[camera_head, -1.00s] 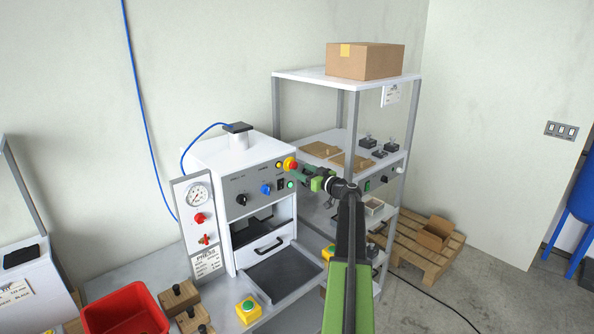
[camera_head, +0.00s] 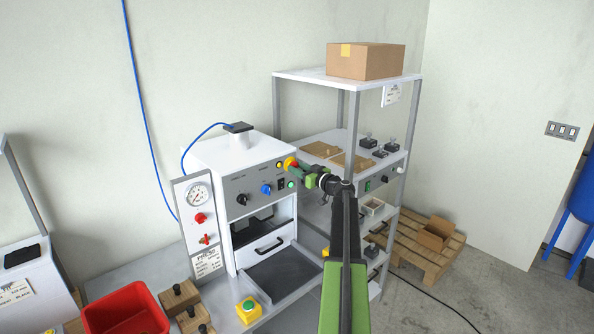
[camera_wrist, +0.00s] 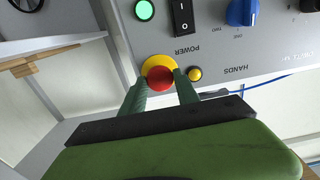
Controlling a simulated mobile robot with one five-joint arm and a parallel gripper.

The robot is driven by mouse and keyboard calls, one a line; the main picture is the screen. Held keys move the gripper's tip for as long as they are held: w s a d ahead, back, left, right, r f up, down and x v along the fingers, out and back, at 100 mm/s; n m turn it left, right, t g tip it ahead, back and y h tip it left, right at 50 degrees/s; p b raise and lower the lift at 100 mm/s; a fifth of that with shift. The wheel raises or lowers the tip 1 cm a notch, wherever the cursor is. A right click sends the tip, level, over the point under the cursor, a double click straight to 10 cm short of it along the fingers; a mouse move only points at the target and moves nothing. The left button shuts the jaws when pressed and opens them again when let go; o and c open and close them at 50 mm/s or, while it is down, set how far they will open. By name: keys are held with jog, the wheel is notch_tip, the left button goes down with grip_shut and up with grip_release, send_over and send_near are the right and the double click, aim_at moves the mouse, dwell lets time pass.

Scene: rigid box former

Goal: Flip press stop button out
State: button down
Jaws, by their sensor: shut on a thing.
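The press (camera_head: 235,165) is a white machine with a grey control panel. Its red stop button (camera_wrist: 160,78) on a yellow collar shows in the wrist view, with my gripper's green fingers on either side of it. In the head view my gripper (camera_head: 299,167) reaches the panel's upper right corner and partly hides the button. My gripper is shut on the stop button. I cannot tell from the picture whether the button is in or out.
Beside the button on the panel are a black power switch (camera_wrist: 183,17), a green lamp (camera_wrist: 144,10), a small yellow button (camera_wrist: 195,74) and a blue knob (camera_wrist: 242,12). A shelf rack (camera_head: 346,84) stands close on the right. A red bin (camera_head: 125,310) sits at front left.

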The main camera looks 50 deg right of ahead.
jog(key=shift+s, duration=0.55)
jog(key=c, duration=0.9)
grip_release()
jog(key=shift+s, duration=0.1)
jog(key=s+a, duration=0.1)
jog(key=s, duration=1.6)
jog(key=shift+s+a, duration=0.15)
